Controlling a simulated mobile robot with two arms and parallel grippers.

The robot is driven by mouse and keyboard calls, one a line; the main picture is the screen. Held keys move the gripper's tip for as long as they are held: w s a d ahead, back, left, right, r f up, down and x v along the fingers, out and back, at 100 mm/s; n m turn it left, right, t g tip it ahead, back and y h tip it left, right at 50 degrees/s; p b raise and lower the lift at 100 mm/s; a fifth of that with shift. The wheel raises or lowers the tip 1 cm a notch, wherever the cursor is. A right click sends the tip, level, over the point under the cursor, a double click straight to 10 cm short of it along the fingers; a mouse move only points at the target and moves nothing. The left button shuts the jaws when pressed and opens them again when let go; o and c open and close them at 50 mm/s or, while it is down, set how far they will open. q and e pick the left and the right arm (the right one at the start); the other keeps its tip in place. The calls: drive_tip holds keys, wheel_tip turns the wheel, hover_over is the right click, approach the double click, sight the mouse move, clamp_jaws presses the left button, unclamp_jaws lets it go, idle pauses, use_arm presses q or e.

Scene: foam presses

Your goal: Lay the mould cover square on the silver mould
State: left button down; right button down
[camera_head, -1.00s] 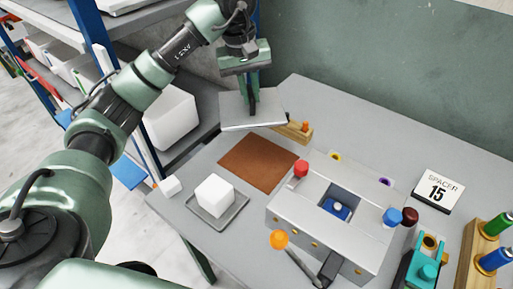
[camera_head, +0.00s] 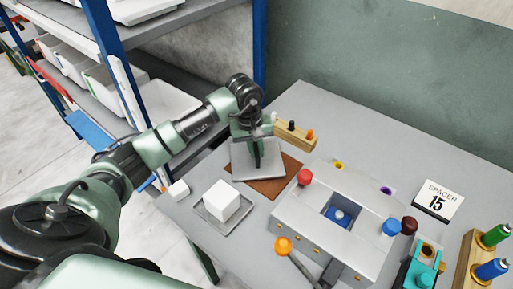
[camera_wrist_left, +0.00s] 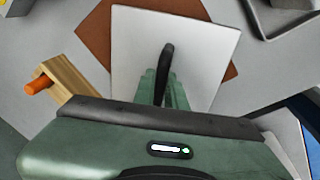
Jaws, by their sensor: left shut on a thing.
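The mould cover (camera_head: 242,166) is a flat light-grey square plate with a black upright handle; it also shows in the left wrist view (camera_wrist_left: 200,45). My left gripper (camera_head: 256,150) is shut on that handle, and its fingers show in the wrist view (camera_wrist_left: 165,88). The plate is over the brown mat (camera_head: 284,178); whether it touches the mat is unclear. The silver mould (camera_head: 300,210) is a block to the right and nearer, apart from the cover. Its square opening shows a blue piece (camera_head: 339,215). My right gripper is not in view.
A white cube stands on a grey tray (camera_head: 207,219) left of the mould. A wooden block (camera_head: 289,134) with pegs stands behind the mat. Red (camera_head: 305,177), blue and orange knobs stick up around the mould. A spacer card (camera_head: 437,200) lies on the right.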

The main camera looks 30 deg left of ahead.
use_arm(q)
drive_tip(key=shift+f, duration=0.15)
drive_tip(key=c, duration=1.5)
unclamp_jaws()
drive_tip(key=shift+o, duration=0.2)
